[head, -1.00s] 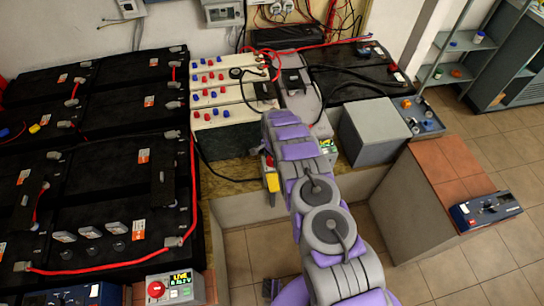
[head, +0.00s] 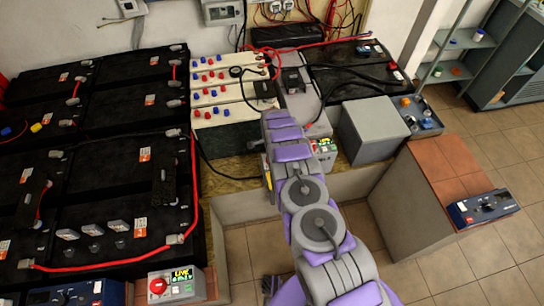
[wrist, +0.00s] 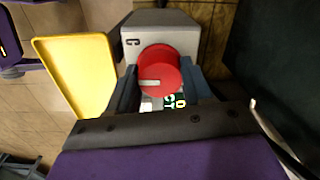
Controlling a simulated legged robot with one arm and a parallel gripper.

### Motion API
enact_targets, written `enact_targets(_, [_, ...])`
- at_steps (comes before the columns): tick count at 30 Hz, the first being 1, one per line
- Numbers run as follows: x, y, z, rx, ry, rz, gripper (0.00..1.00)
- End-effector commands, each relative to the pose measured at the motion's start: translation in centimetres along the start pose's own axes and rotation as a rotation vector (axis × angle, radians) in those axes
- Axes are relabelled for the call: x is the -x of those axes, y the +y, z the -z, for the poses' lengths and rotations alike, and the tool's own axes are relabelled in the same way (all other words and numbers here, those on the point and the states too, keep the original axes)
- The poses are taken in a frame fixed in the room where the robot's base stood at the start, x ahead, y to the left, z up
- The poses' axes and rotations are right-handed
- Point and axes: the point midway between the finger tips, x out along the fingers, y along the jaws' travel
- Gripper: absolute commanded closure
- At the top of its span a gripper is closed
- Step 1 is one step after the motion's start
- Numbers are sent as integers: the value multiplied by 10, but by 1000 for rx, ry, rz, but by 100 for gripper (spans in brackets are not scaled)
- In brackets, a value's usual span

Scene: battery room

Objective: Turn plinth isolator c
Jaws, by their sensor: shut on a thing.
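Isolator c is a grey box (wrist: 185,30) marked "C" in the wrist view, with a round red knob (wrist: 158,62) on its face. The knob's white mark points to the left in that view. My gripper (wrist: 162,84) has one dark finger on each side of the knob and is shut on it. A lit green display beside the knob is partly covered by my gripper. A yellow cover (wrist: 78,75) stands swung open to the left. In the head view my arm hides the knob, and a lit display (head: 325,147) shows beside my arm.
Another isolator with a red knob (head: 157,286) and a lit display stands at the lower left. Black batteries (head: 105,215) fill the left. A grey box (head: 372,128) is right of my arm. Tiled floor (head: 250,260) is open in front.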

Motion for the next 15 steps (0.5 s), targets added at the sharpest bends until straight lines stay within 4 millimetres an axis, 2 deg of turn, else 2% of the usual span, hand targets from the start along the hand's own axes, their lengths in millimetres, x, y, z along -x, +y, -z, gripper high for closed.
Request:
enact_targets(3, [0,-1,-3,2,-2,2,80])
enact_targets(4, [0,-1,-3,2,-2,2,49])
enact_targets(12, [0,-1,-1,2,-1,2,25])
enact_targets(15, [0,-1,0,2,-2,2,25])
